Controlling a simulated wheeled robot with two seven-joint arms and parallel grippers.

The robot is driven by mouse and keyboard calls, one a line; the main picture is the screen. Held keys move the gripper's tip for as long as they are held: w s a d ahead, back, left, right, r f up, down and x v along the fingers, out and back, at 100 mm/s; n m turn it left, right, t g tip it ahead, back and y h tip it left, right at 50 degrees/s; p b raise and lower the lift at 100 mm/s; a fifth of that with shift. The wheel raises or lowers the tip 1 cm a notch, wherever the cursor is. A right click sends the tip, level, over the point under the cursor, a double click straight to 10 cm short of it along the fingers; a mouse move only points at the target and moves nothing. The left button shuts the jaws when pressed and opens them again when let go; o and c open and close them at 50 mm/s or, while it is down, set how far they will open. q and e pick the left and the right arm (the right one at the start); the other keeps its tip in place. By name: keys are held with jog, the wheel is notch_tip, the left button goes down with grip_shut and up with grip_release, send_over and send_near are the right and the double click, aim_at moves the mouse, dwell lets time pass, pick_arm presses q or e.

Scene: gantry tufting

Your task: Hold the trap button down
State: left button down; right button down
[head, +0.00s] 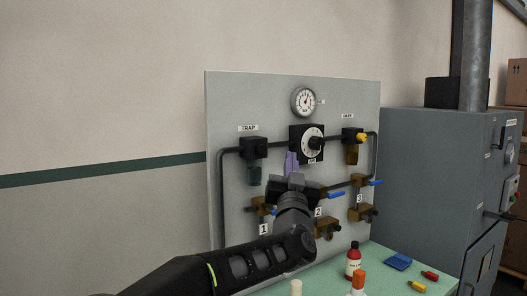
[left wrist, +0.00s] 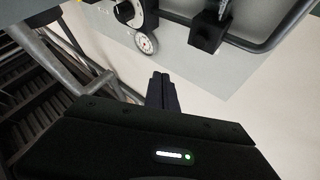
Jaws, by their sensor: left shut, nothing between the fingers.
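The trap unit (head: 253,147) is a black block under a TRAP label (head: 248,128) on the grey panel, with a dark greenish bowl (head: 254,175) hanging from it. I cannot make out a separate button on it. My left gripper (head: 291,160) is shut and empty, its purple-grey fingers pointing up in front of the panel, right of the trap bowl and below the dial block. In the left wrist view the shut fingers (left wrist: 161,88) point towards the panel, and the trap block (left wrist: 207,32) is up and right, apart from them. My right gripper is not in view.
The panel (head: 228,100) carries a round gauge (head: 303,101), a dial (head: 312,138), a second bowl unit (head: 352,136) and brass valves with blue handles (head: 367,183). A red bottle (head: 353,262) and small coloured items stand on the green table (head: 385,282). A grey cabinet (head: 425,160) is at right.

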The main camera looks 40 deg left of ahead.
aim_at(262, 150)
pick_arm(q)
jog(key=w+a+p, duration=0.1)
jog(key=w+a, duration=0.1)
jog(key=a, duration=0.6)
jog(key=shift+w+a, duration=0.15)
jog(key=shift+w, duration=0.1)
dwell(0.8)
jog(key=shift+a, duration=0.1)
dwell(1.0)
jog(key=shift+w+a, duration=0.15)
jog(key=shift+a, duration=0.15)
jog(key=shift+w+a, duration=0.1)
jog(key=shift+a, duration=0.4)
dwell(2.3)
